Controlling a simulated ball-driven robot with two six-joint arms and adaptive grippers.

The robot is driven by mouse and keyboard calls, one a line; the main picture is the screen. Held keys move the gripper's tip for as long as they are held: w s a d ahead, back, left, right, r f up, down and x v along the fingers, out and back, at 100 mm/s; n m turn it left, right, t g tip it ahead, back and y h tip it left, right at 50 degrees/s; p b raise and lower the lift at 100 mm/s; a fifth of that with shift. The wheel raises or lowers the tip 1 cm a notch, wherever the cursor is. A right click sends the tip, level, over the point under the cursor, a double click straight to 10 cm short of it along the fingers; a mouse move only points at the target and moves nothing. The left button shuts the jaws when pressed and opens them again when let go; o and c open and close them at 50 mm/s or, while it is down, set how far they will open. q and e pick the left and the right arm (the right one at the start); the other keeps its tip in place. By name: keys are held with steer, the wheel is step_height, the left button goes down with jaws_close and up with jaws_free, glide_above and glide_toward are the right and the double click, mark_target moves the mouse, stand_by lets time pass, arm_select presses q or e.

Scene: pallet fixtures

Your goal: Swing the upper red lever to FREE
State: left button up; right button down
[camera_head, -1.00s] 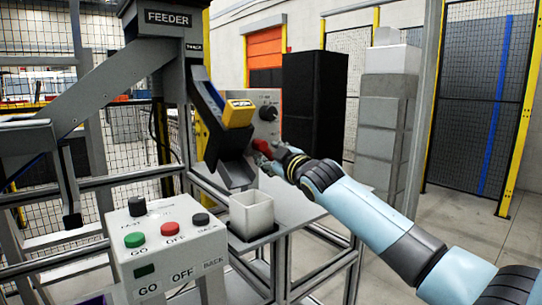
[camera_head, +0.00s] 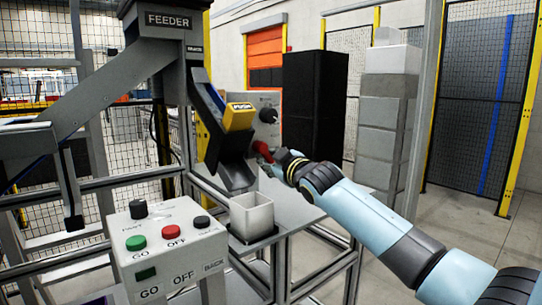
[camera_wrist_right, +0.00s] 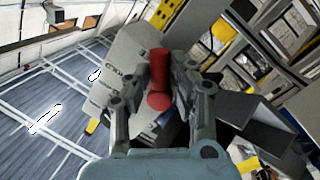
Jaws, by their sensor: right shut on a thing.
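A red lever (camera_head: 262,151) shows in the head view just right of the feeder chute, below a grey control box. In the right wrist view a red lever handle (camera_wrist_right: 158,78) stands between the two fingers. My right gripper (camera_wrist_right: 158,88) is shut on it. In the head view my right gripper (camera_head: 273,163) reaches in from the right with its tip at the lever; the fingertips are small and partly hidden there. I cannot read a FREE mark or tell whether this is the upper lever. My left gripper is not in view.
The feeder chute with a yellow PUSH block (camera_head: 238,117) is just left of the lever. A black knob (camera_head: 268,115) is on the grey box above it. A pale square bin (camera_head: 251,217) stands below the chute. A button box (camera_head: 168,245) is front left.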

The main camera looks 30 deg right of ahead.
steer(key=m+p, duration=0.2)
steer(key=a+m+p, duration=0.1)
steer(key=m+p, duration=0.1)
steer(key=shift+r+g+y+p, duration=0.15)
steer(key=shift+g+y+p, duration=0.15)
steer(key=shift+g+p, duration=0.1)
steer(key=shift+a+m+p, duration=0.2)
steer(key=shift+m+p, duration=0.4)
steer(key=shift+m, duration=0.1)
steer(key=shift+a+m+p, duration=0.2)
steer(key=shift+m+p, duration=0.35)
steer(key=shift+m, duration=0.15)
steer(key=shift+f+y, duration=0.2)
steer(key=shift+y, duration=0.1)
steer(key=c, duration=1.2)
jaws_free()
steer(key=shift+s, duration=0.1)
steer(key=shift+f, duration=0.1)
steer(key=s, duration=0.4)
steer(key=s+r, duration=0.1)
steer(key=s, duration=0.3)
steer(key=s+a, duration=0.1)
steer(key=s, duration=0.2)
steer(key=shift+s+r, duration=0.4)
